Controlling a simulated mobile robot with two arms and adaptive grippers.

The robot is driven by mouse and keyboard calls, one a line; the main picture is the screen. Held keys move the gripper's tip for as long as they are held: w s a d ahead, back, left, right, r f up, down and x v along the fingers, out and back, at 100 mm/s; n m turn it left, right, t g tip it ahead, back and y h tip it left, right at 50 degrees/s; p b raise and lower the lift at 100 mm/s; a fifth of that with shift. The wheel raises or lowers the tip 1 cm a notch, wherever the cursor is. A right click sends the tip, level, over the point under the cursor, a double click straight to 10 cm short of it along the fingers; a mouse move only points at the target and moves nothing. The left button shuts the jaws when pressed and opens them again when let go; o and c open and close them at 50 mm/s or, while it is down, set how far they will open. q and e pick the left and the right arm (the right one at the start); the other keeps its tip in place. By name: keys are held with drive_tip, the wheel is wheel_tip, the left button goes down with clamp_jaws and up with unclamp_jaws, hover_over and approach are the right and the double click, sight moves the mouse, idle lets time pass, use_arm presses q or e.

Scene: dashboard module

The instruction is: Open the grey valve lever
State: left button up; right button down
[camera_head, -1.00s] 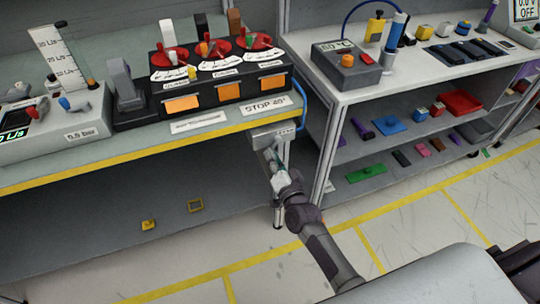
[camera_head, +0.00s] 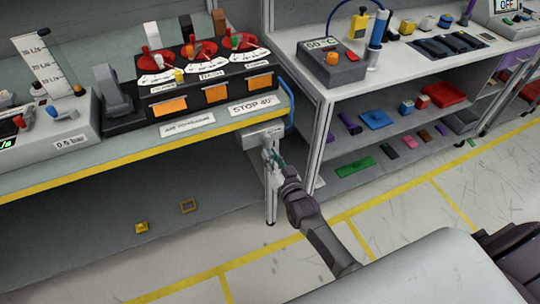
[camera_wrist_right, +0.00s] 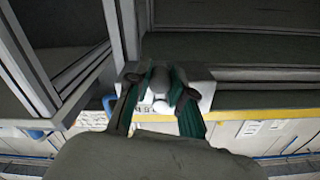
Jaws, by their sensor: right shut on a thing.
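A pale grey valve box (camera_head: 260,133) is mounted under the front edge of the bench at its right end, below the "STOP 40°" label. My right gripper (camera_head: 270,154) reaches up to it from below. In the right wrist view its green-padded fingers (camera_wrist_right: 160,94) are shut on the grey lever (camera_wrist_right: 159,78), in front of the pale box (camera_wrist_right: 206,86). The fingers and the wrist hide part of the lever, so its exact angle is hard to tell. My left gripper is not in view.
The bench (camera_head: 150,161) has a yellow front edge just above my right gripper. A metal leg stands beside the gripper, and a blue hose (camera_head: 290,108) curves at the bench corner. A second shelf unit (camera_head: 325,110) stands close on the right. The floor in front is clear.

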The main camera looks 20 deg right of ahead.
idle(0.3)
drive_tip(key=c, duration=1)
unclamp_jaws()
drive_tip(key=s, duration=1.2)
drive_tip(key=shift+d, duration=0.25)
